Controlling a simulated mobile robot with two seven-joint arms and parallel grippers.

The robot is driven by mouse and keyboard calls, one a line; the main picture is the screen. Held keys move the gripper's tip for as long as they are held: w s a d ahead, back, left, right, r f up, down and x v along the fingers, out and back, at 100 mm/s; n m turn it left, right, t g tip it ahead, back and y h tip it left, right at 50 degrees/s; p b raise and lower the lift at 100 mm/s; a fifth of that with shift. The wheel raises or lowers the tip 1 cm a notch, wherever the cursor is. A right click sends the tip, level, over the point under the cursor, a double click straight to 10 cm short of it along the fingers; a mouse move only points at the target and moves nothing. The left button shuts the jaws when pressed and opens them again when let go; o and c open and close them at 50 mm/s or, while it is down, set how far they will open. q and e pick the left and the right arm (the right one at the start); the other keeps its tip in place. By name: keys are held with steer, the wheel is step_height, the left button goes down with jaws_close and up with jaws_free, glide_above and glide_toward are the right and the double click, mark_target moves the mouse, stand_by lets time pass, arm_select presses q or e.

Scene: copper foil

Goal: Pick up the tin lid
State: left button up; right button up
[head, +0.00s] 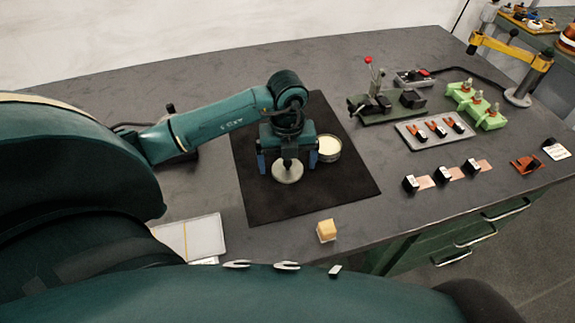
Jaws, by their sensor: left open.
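The tin lid (288,173) appears as a round, pale metal disc with a darker upright part at its middle. It lies on the black mat (268,204). My left gripper (287,167) is directly above it, pointing down, with its blue fingers apart on either side of the lid. I cannot tell whether the fingers touch it. The gripper body hides the lid's far part. An open round tin (328,149) with cream-coloured contents stands just right of the gripper. My right gripper is not in view.
A yellow block (326,230) sits near the front edge. White sheets (192,238) lie at front left. Right of the mat are a fixture with a red-knobbed lever (368,60), a grey tray (436,131), green blocks (476,105) and black-and-white pieces on copper strips (443,174).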

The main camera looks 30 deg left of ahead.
arm_select(q)
steer(key=shift+c, duration=0.3)
steer(key=c, duration=1)
